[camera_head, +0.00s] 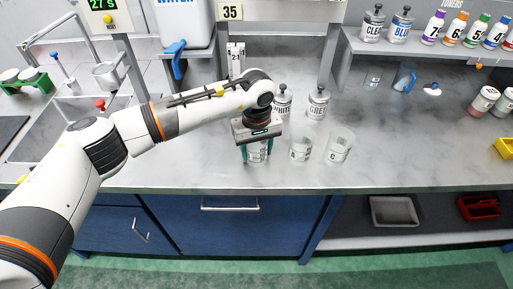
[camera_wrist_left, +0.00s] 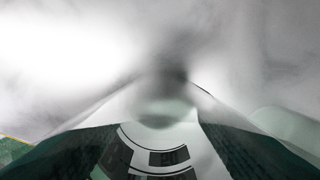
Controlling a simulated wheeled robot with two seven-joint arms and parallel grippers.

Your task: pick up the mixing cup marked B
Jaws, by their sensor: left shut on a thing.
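My left gripper (camera_head: 256,147) points down at the front of the counter and is shut on a clear cup (camera_head: 257,156) with a white label. The fingers hide part of that label, and I cannot read its letter. In the left wrist view the cup (camera_wrist_left: 160,130) fills the space between the two dark green fingers, with dark print partly showing. Just right of it stands a second clear cup (camera_head: 300,149), its label too small to read surely. Further right stands a larger clear cup marked C (camera_head: 338,147). My right gripper is not in view.
Behind the cups stand bottles marked WHITE (camera_head: 282,102) and GREY (camera_head: 317,104). A water tank (camera_head: 184,22) with a blue tap is at back left. A sink (camera_head: 70,125) lies left. The counter (camera_head: 420,150) is clear at the right front.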

